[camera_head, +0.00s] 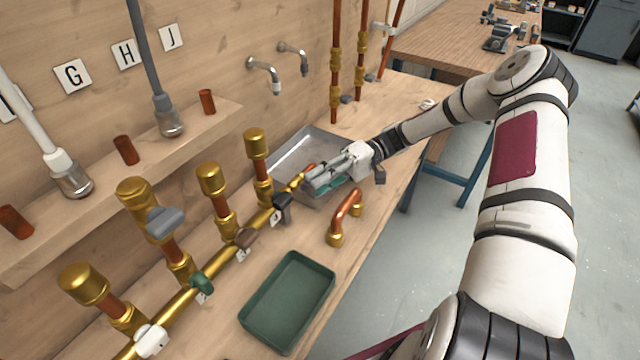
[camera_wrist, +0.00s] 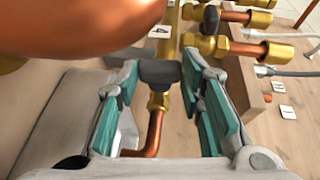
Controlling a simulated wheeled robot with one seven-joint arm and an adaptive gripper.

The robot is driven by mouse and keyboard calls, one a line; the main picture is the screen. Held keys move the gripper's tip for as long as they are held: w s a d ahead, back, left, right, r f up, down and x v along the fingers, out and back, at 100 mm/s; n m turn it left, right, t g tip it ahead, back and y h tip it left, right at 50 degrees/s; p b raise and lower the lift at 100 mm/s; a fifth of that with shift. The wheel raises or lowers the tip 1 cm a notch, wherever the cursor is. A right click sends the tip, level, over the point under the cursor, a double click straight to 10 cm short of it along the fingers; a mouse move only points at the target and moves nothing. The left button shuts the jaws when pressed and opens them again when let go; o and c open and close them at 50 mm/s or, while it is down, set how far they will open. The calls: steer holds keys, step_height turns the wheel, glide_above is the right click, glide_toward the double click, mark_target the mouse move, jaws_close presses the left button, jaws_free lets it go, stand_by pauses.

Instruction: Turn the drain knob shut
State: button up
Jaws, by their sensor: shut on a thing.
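A dark grey drain knob (camera_wrist: 160,73) sits between the two teal-padded fingertips of my gripper (camera_wrist: 161,64) in the wrist view. It is at the end of the brass manifold (camera_wrist: 165,101), above a copper elbow (camera_wrist: 155,132). My gripper is shut on the knob. In the head view my gripper (camera_head: 309,182) reaches the far end of the manifold (camera_head: 232,263) from the right. A dark knob (camera_head: 283,205) shows just left of its fingertips there; I cannot tell for certain that it is the same knob.
A metal basin (camera_head: 300,150) lies behind my gripper. A bent copper pipe (camera_head: 346,218) and a green tray (camera_head: 287,300) are on the bench in front. Brass-capped branches (camera_head: 210,180) rise from the manifold. A large blurred copper shape (camera_wrist: 120,25) covers the wrist view's upper left.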

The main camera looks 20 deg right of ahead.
stand_by(0.3)
steer(key=o, duration=1.2)
steer(key=shift+c, duration=0.2)
steer(key=shift+f, duration=0.15)
